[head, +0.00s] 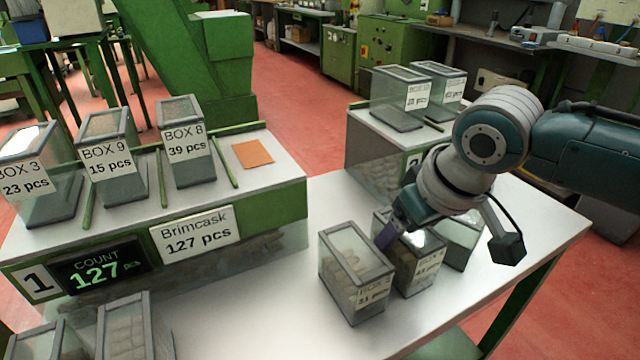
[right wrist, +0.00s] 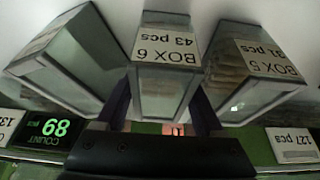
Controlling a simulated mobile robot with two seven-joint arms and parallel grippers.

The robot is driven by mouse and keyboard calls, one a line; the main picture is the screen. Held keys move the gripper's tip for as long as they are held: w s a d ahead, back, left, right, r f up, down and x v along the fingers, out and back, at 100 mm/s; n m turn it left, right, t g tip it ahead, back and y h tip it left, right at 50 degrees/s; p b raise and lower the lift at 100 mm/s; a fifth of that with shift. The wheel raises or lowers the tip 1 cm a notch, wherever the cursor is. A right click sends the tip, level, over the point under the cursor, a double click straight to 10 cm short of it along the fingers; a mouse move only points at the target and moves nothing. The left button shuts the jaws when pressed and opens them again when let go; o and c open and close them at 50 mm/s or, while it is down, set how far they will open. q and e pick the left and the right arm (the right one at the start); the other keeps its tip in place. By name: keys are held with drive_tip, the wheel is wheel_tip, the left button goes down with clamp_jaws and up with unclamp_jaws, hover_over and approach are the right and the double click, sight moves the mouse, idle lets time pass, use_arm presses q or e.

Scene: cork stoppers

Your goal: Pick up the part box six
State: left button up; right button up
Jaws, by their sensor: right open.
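Box six (head: 408,270) is a clear, grey-framed part box on the near table, the middle one of three boxes. In the right wrist view, box six (right wrist: 163,95) shows its label reading BOX 6, 43 pcs, upside down. My right gripper (head: 398,232) is over box six, with one finger in the gap beside the left neighbouring box; the other finger is hidden in the head view. In the right wrist view, the open fingers of my right gripper (right wrist: 163,108) stand on either side of box six. Whether they touch it, I cannot tell. My left gripper is out of view.
A box marked 31 pcs (head: 352,285) stands close left of box six, another box (head: 460,240) close right. Boxes 3 (head: 50,210), 9 (head: 122,190) and 8 (head: 188,172) stand on a raised stand (head: 280,190). The front middle of the table (head: 260,310) is clear.

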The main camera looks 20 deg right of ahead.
drive_tip(key=shift+f, duration=0.25)
idle(0.6)
drive_tip(key=c, duration=1)
drive_tip(key=shift+c, duration=0.4)
drive_tip(key=shift+r, duration=0.2)
